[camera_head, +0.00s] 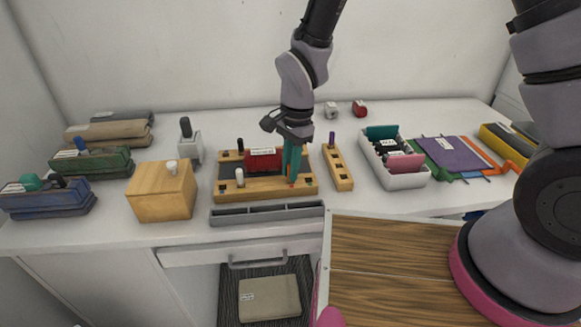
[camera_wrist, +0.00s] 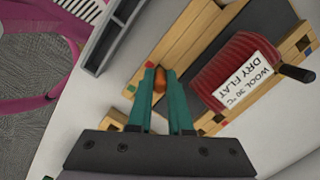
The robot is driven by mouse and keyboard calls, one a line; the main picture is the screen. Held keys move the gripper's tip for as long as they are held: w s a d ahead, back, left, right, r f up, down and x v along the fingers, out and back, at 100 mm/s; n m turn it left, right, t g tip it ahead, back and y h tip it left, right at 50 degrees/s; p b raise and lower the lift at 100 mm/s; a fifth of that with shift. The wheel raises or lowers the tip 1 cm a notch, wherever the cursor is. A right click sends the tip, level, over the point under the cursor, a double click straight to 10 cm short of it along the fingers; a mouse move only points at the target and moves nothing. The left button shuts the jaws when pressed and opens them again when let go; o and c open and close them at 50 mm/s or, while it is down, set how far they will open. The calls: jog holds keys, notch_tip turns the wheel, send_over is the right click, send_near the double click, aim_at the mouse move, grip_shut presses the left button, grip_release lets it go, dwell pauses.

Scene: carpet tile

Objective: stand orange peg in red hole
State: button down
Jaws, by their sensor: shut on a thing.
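My gripper (camera_head: 291,172) has teal fingers pointing down over the front right part of a wooden frame (camera_head: 240,195). In the wrist view my gripper (camera_wrist: 160,82) is shut on the orange peg (camera_wrist: 159,79), which shows as a short orange piece between the fingertips. The wooden frame (camera_wrist: 190,50) lies right under the peg and carries small coloured marks, some red and some green. The hole under the peg is hidden by the fingers and peg. I cannot tell whether the peg's lower end is in a hole or above it.
A red labelled bundle (camera_wrist: 245,70) with a dark handle lies in the frame. A white peg (camera_head: 240,178) and a black peg (camera_head: 240,146) stand at its left. A grey tray (camera_head: 265,215) lies in front, a wooden strip (camera_head: 341,172) to the right, a wooden box (camera_head: 160,192) to the left.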

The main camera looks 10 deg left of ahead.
jog(key=shift+f, duration=0.1)
jog(key=c, duration=0.8)
grip_release()
jog(key=shift+c, duration=0.2)
notch_tip(320, 180, up, 12)
jog(key=w+d, duration=0.1)
jog(key=w+d+r+t+y, duration=0.1)
jog(key=w+d+r+t, duration=0.1)
jog(key=w+d+r, duration=0.5)
jog(key=s+d+r+n+t, duration=0.1)
jog(key=s+d+r+t, duration=0.1)
jog(key=d+r, duration=0.3)
jog(key=s+d+r+n+t, duration=0.1)
jog(key=d+r, duration=0.5)
jog(key=d, duration=0.6)
jog(key=s+d+r+n+t, duration=0.1)
jog(key=s+d+r+t, duration=0.2)
jog(key=s+d+r, duration=0.2)
jog(key=d, duration=0.3)
jog(key=shift+d+r+n, duration=0.2)
jog(key=shift+r+n, duration=0.1)
jog(key=shift+n, duration=0.1)
